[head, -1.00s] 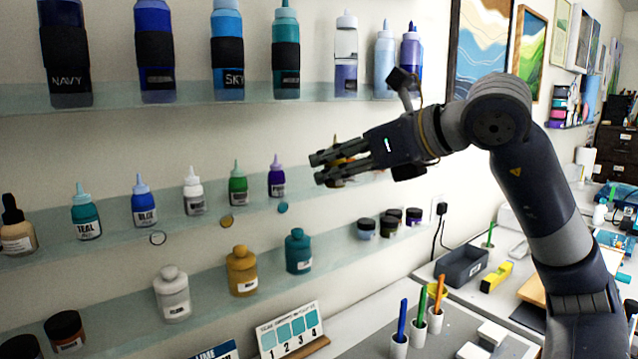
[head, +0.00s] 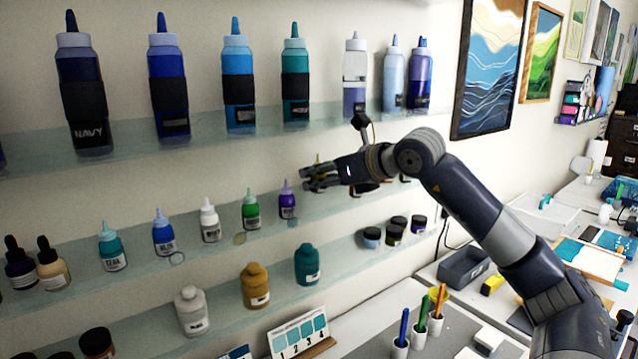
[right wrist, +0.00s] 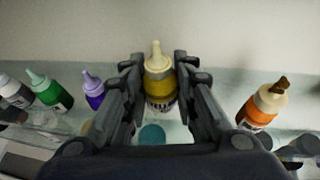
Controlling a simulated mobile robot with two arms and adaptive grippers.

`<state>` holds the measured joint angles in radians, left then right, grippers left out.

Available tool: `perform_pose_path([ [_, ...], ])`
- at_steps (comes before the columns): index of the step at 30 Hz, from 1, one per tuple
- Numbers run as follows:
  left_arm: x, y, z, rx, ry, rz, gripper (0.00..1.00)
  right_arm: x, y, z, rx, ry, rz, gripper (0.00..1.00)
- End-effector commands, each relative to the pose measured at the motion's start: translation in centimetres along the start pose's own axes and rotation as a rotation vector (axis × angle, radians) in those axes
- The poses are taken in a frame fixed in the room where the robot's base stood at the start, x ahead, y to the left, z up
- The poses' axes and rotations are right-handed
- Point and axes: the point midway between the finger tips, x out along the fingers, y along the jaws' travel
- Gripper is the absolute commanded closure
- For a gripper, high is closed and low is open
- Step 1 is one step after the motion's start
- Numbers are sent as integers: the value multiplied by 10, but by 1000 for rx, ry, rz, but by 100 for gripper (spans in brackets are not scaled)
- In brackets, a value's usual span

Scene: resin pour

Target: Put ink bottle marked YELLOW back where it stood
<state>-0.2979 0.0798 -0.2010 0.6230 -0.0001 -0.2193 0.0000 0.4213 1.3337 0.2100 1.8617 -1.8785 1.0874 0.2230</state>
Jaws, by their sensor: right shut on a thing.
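The yellow ink bottle (right wrist: 159,88), with a pale cream nozzle cap, stands upright between the fingers of my right gripper (right wrist: 160,82) in the right wrist view. The gripper is shut on it. My left gripper is not in view.
The purple bottle also shows left of the gripper (right wrist: 93,90), and an orange bottle (right wrist: 262,106) stands to the right. Large bottles stand on the shelf above (head: 210,133); jars stand on the shelf below.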

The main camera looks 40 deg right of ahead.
Motion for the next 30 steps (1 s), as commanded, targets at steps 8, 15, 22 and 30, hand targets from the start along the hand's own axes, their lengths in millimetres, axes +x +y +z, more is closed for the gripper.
perform_pose_path([
  [8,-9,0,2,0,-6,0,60,13,0,-25,2,3,3,97],
  [15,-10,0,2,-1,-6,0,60,15,-1,-31,-1,-1,0,97],
  [22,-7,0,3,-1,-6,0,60,16,-1,-33,-1,0,0,97],
  [30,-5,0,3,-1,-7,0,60,16,-1,-34,-1,1,0,54],
])
